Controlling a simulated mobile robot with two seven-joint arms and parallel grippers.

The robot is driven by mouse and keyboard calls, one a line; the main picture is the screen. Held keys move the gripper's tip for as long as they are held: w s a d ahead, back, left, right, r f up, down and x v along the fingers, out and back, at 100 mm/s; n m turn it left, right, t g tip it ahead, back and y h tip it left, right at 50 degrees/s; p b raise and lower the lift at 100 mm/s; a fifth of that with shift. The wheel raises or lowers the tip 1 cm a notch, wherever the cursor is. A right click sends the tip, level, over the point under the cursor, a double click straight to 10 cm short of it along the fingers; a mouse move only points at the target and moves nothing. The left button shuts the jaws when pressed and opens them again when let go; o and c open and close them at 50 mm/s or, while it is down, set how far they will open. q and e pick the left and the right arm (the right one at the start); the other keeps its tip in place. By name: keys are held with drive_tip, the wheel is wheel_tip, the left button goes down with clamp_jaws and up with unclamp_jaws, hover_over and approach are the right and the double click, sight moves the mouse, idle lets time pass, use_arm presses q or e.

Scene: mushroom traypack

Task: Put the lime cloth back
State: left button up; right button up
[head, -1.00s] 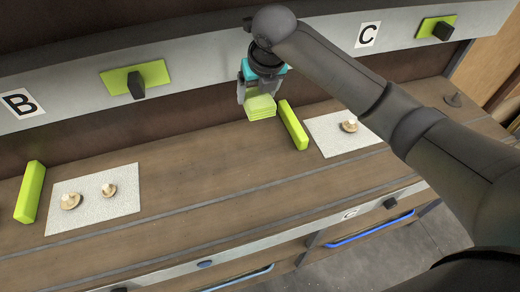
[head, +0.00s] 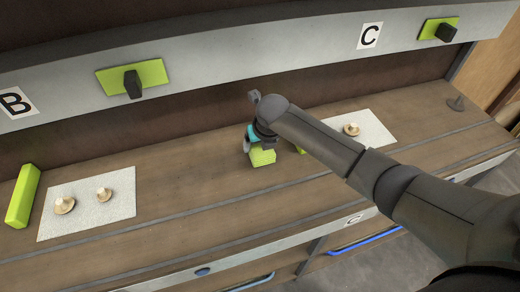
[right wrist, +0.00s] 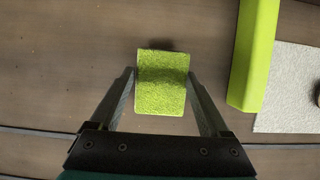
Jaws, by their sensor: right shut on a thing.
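The lime cloth (head: 262,158) is a small folded block between the fingers of my right gripper (head: 257,146), near the middle of the worktop. In the right wrist view the cloth (right wrist: 161,85) sits between the two fingers of my right gripper (right wrist: 162,95), which is shut on it. A small dark shadow shows at its far edge. I cannot tell whether its underside touches the wood. My left gripper is in neither view.
A lime bar (right wrist: 252,55) stands right of the cloth, beside a speckled mat (head: 372,133) with a mushroom (head: 351,129). At left are another lime bar (head: 23,195) and a mat (head: 118,208) with two mushrooms. The worktop (head: 190,180) between is clear. A grey rail (head: 220,66) runs behind.

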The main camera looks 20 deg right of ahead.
wheel_tip(320, 180, down, 2)
drive_tip(key=shift+f, duration=0.1)
drive_tip(key=o, duration=1)
drive_tip(key=p+v, duration=0.2)
drive_tip(key=v, duration=1)
drive_tip(key=shift+p, duration=0.35)
